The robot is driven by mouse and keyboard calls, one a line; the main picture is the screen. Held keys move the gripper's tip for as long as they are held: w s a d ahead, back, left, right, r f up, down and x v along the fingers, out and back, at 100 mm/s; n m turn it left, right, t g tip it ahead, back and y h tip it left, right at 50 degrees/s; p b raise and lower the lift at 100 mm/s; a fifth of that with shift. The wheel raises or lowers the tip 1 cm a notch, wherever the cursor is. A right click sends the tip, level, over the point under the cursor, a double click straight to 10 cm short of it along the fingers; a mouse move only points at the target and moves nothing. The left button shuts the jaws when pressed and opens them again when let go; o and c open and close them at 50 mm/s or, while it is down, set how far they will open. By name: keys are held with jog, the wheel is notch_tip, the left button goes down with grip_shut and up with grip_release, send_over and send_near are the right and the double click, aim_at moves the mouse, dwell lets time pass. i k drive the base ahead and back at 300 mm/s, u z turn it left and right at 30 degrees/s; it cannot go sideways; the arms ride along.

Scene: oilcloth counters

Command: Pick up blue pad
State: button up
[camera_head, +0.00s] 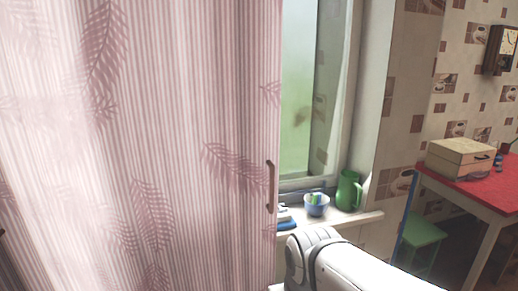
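A blue pad-like thing (286,224) lies on the windowsill just right of the pink striped panel. Its left part is hidden by the panel's edge, and something pale sits on or just behind it. I cannot tell for certain that it is the blue pad. My white arm crosses the lower right of the view, in front of the sill. My gripper is not in view.
The pink striped panel (140,140) with a dark handle fills the left half. A blue bowl (316,208) and a green jug (348,190) stand on the sill (358,218). At right are a green stool (421,234) and a red table (480,188) bearing a box (460,160).

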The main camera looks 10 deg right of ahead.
aim_at(286, 221)
jog(key=u, duration=2.35)
jog(key=k, duration=1.05)
jog(key=z, duration=1.65)
jog(key=i, duration=1)
jog(key=z, duration=0.05)
